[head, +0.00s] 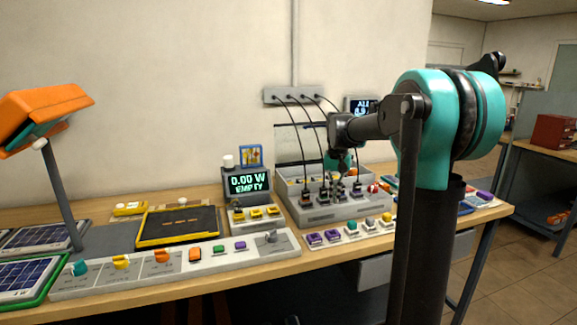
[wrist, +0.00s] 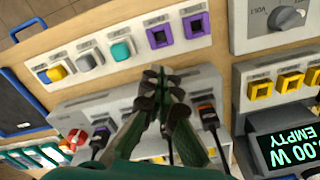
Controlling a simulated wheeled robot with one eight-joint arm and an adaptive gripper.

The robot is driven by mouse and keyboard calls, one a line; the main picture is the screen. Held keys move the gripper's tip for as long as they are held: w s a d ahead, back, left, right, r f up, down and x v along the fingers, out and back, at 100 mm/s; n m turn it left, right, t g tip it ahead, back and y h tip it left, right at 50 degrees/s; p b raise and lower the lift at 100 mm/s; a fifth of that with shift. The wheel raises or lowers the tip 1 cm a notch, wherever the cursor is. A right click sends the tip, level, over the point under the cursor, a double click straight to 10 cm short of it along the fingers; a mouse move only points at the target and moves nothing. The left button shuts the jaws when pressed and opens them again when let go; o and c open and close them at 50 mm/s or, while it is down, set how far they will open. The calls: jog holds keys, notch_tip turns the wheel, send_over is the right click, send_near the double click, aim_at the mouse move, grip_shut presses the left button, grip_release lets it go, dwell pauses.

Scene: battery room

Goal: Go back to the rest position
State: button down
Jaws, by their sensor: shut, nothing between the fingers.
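My gripper (wrist: 160,80) is shut and empty in the wrist view, its fingertips together in front of a grey charging box and a white strip of coloured buttons. In the head view my gripper (head: 341,178) hangs over the grey charging box (head: 330,212) on the bench, among the black cables plugged into it. My fingers hide part of the box. I cannot tell whether they touch it.
Black cables (head: 318,140) run from a wall socket strip (head: 292,96) down to the box. A display reading 0.00 W EMPTY (head: 248,184) stands left of it. A control panel (head: 180,262), a yellow-edged black tray (head: 150,239) and an orange lamp (head: 45,108) are further left.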

jog(key=s+d+f+t, duration=0.1)
jog(key=s+f, duration=0.5)
jog(key=s, duration=0.3)
jog(key=s+d+f+n+t, duration=0.1)
jog(key=s+f, duration=0.6)
jog(key=s, duration=0.2)
jog(key=s+d+f+n+t, duration=0.1)
jog(key=s+f, duration=0.5)
jog(key=s, duration=0.4)
jog(key=shift+d+f+t, duration=0.25)
jog(key=shift+d+t, duration=0.05)
jog(key=shift+t, duration=0.1)
jog(key=shift+s, duration=0.1)
